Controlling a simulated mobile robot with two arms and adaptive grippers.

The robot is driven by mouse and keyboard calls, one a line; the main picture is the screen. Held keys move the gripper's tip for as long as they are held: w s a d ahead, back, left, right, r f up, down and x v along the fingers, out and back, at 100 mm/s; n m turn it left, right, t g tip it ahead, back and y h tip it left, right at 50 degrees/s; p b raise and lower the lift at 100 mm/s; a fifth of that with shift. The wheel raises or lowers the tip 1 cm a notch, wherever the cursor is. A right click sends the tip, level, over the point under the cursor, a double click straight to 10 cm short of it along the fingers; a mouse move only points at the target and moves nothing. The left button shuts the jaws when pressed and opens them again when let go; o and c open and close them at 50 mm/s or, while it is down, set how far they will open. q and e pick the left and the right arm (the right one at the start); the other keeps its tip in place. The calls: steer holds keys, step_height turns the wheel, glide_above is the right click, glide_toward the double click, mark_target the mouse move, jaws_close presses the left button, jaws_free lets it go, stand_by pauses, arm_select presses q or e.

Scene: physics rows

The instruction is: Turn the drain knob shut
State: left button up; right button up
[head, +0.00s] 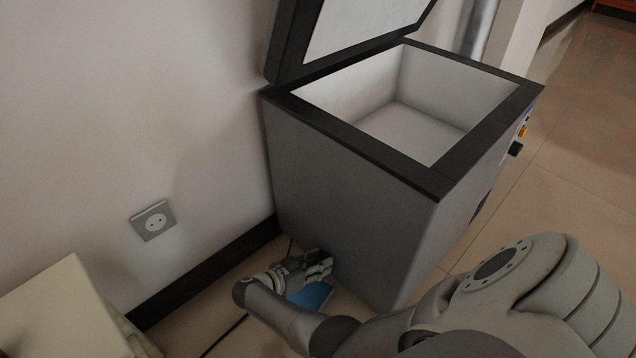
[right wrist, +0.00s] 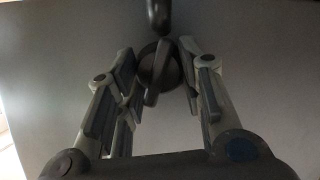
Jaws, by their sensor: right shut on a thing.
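The grey chest freezer (head: 340,190) stands against the wall with its lid (head: 360,25) raised and its white inside empty. My right gripper (head: 321,262) is low at the freezer's side, close to the floor. In the right wrist view the drain knob (right wrist: 153,72), dark and round with a raised bar grip, sits on the grey panel. The bar stands nearly upright, slightly tilted. My right gripper's fingers (right wrist: 157,62) are on both sides of the knob, shut on it. In the head view the gripper hides the knob. My left gripper is not in view.
A dark rounded spout (right wrist: 158,14) sticks out just above the knob. A blue tray (head: 313,296) lies on the floor below my gripper. A dark cord (head: 226,334) runs along the floor. A pale box-like piece (head: 60,310) stands at the left, below a wall socket (head: 154,221).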

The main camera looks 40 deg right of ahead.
steer(key=o, duration=0.9)
steer(key=shift+w+a+f, duration=0.1)
steer(key=shift+a, duration=0.2)
steer(key=shift+c, duration=0.2)
steer(key=shift+o, duration=0.9)
steer(key=shift+d, duration=0.15)
